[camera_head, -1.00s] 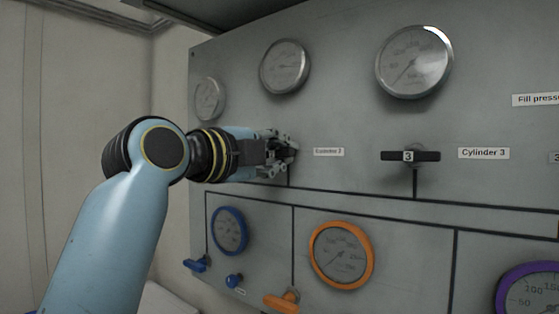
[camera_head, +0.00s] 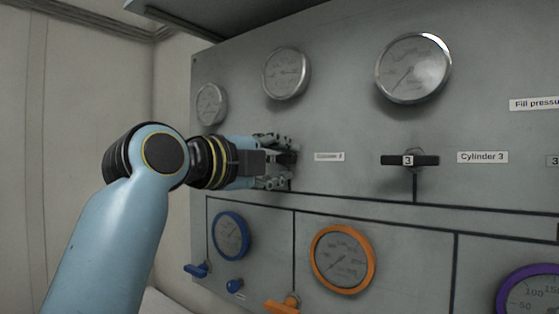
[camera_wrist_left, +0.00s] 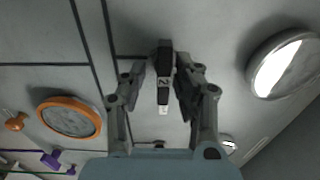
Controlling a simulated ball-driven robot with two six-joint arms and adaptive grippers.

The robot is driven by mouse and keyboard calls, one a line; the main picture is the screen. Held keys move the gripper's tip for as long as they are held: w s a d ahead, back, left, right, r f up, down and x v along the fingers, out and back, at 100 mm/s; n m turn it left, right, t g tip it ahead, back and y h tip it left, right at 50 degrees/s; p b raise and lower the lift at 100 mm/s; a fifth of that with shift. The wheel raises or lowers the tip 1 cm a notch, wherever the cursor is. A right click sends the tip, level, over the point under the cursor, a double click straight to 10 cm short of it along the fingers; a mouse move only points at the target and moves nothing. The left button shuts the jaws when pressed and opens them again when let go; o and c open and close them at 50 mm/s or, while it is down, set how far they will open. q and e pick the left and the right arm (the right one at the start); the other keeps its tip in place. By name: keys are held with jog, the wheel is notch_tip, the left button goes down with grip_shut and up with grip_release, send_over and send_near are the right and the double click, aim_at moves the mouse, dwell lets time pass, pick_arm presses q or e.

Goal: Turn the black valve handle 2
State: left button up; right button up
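Black valve handle 2 (camera_wrist_left: 164,75), with a white "2" plate on it, is on the grey panel in the left wrist view. It lies lengthwise between the fingers of my left gripper (camera_wrist_left: 162,78). A gap shows between the left finger and the handle; the right finger is very close to it, and I cannot tell whether it touches. In the head view my left gripper (camera_head: 284,158) is at the panel, left of a small white label (camera_head: 329,156), with its fingers spread and mostly hiding the handle. My right gripper is not in view.
Black handle 3 (camera_head: 410,160) sits to the right, beside its "Cylinder 3" label (camera_head: 483,157). Round gauges (camera_head: 413,68) are above. A blue-rimmed gauge (camera_head: 231,236), an orange-rimmed gauge (camera_head: 343,259) and a small orange handle (camera_head: 283,304) are below.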

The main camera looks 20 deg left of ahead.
pick_arm(q)
jog(key=v, duration=0.7)
jog(key=shift+s, duration=0.15)
dwell(0.6)
